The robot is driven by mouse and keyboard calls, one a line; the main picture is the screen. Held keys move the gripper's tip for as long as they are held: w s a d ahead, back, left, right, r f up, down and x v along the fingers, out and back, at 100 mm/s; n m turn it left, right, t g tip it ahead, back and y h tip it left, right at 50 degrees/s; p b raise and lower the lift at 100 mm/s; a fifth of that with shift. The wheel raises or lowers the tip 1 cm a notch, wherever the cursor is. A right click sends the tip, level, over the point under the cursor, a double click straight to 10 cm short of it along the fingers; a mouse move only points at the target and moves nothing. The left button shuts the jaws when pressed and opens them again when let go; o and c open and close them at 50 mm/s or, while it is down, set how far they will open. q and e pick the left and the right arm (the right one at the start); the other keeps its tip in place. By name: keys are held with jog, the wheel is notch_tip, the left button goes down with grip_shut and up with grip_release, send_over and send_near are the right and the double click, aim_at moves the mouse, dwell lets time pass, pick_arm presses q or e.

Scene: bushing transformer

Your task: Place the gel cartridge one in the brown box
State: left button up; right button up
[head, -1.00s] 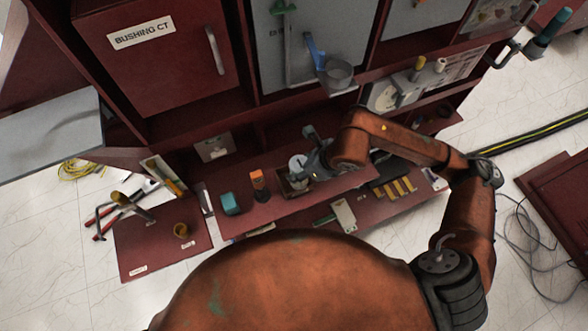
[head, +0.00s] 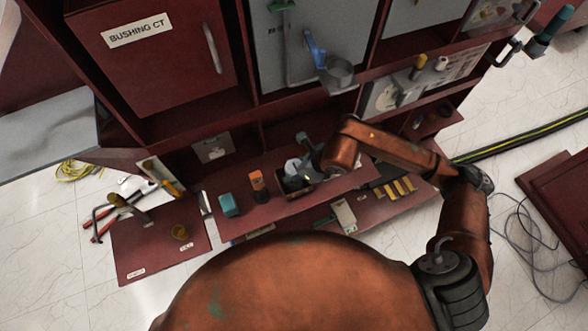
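A pale, round-topped thing (head: 291,167) shows at the gripper's fingers, over the box. It may be gel cartridge one, but it is too small to be sure. I cannot tell whether the fingers hold it or whether it rests in the box. The gripper and arm hide part of the box. My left gripper is not in view.
A teal block (head: 229,205) and an orange-and-black item (head: 258,185) stand left of the box. Several yellow pieces (head: 394,189) lie to the right. A red board (head: 150,250) with tools is at lower left. Cabinet compartments rise behind the shelf.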

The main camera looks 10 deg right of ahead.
jog(key=o, duration=0.3)
jog(key=p+v, duration=0.1)
jog(key=v, duration=1.1)
jog(key=shift+p, duration=0.35)
jog(key=shift+d, duration=0.15)
